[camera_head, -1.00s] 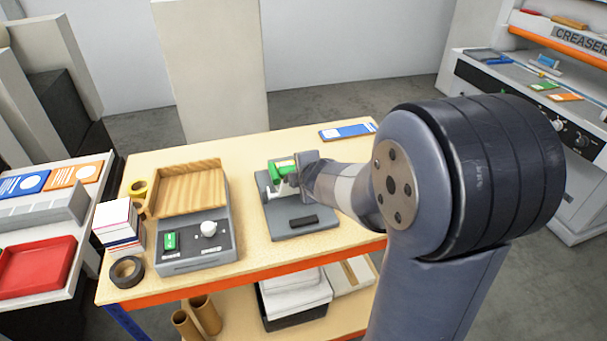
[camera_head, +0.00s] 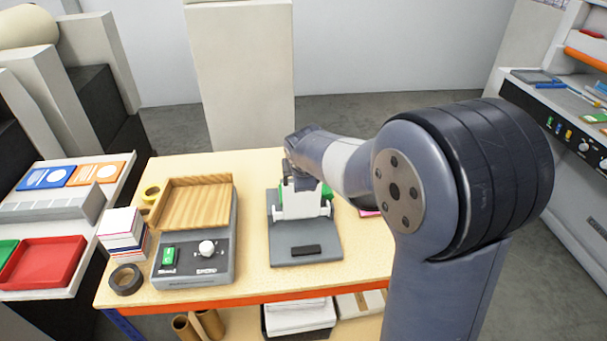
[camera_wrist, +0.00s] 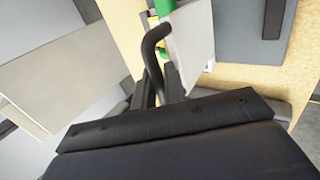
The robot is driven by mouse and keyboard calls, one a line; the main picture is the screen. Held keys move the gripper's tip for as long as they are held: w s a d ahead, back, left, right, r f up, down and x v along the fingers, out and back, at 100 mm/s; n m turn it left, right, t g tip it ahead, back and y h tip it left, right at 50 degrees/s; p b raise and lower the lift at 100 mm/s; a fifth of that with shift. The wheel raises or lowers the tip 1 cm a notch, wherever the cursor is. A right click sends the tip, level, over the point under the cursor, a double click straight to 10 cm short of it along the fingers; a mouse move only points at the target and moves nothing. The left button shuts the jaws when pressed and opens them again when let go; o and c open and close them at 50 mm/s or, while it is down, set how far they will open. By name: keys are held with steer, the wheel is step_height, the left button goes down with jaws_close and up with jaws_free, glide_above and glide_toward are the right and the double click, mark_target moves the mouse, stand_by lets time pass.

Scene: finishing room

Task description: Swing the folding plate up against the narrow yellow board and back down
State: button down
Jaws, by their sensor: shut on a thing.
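The folding plate (camera_head: 303,203) is pale and stands raised, close to upright, on a grey base (camera_head: 285,251). Green parts show beside it. In the wrist view its pale face (camera_wrist: 192,36) lies just beyond a bent dark handle (camera_wrist: 153,42). My gripper (camera_wrist: 158,82) is shut on this handle. In the head view my wrist is above and behind the plate and hides its top.
A grey machine with a wooden tray (camera_head: 197,204) stands left on the pale table.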

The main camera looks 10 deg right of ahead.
steer(key=shift+w+r+g+p, duration=0.1)
steer(key=shift+w+g+p, duration=0.2)
steer(key=shift+w+g, duration=0.35)
steer(key=shift+w, duration=0.15)
steer(key=c, duration=1.5)
jaws_free()
steer(key=shift+c, duration=0.2)
steer(key=b+v, duration=0.2)
steer(key=v, duration=0.9)
